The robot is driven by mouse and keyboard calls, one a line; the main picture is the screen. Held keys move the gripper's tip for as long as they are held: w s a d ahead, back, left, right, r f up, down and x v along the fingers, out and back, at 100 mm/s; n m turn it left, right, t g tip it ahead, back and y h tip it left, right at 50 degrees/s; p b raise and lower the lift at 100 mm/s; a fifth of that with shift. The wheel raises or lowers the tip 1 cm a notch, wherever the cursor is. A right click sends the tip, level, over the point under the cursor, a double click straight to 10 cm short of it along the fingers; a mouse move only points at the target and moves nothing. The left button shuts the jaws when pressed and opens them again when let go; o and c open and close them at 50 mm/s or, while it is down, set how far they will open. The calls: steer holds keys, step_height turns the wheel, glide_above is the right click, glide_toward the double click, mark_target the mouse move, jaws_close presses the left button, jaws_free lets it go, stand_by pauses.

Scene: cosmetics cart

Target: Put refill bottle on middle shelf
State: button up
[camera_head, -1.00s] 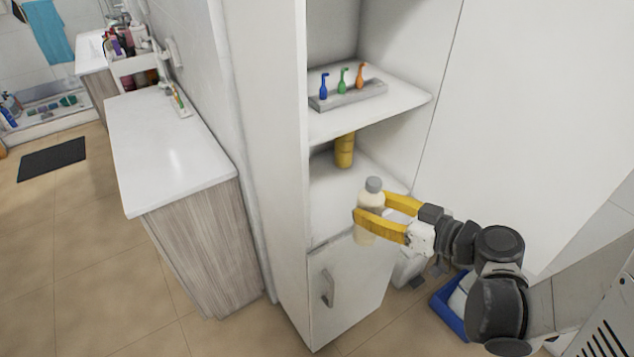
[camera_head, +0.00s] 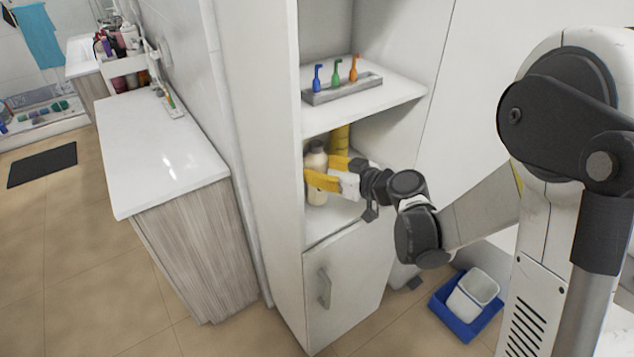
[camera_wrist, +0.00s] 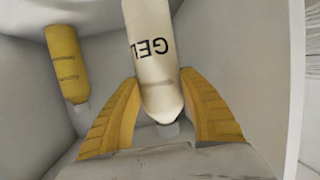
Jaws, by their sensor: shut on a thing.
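The refill bottle, cream with a grey cap (camera_head: 317,160), is upright inside the open middle compartment of the white cabinet. In the wrist view it reads "GEL" (camera_wrist: 153,60). My gripper (camera_head: 325,172) has its yellow fingers shut on the bottle, one on each side; the wrist view shows both fingers (camera_wrist: 160,105) around it near the cap. The middle shelf (camera_head: 330,224) lies beneath the bottle. I cannot tell whether the bottle's base touches the shelf. A yellow bottle (camera_head: 340,140) stands behind it, partly hidden, and shows at the left of the wrist view (camera_wrist: 66,62).
The shelf above (camera_head: 400,92) holds a grey tray (camera_head: 345,92) with blue, green and orange small items. A closed cabinet door (camera_head: 345,285) is below. A blue tray with a white bin (camera_head: 470,297) is on the floor at right. A white-topped counter (camera_head: 160,150) stands left.

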steer(key=f+b, duration=0.1)
steer(key=f, duration=0.1)
steer(key=f+b, duration=0.1)
steer(key=f, duration=0.1)
steer(key=shift+w+a, duration=0.1)
steer(key=shift+w, duration=0.1)
steer(key=shift+s+r, duration=0.1)
steer(key=shift+r, duration=0.1)
steer(key=shift+f, duration=0.1)
steer(key=o, duration=1.3)
steer(key=shift+o, duration=0.2)
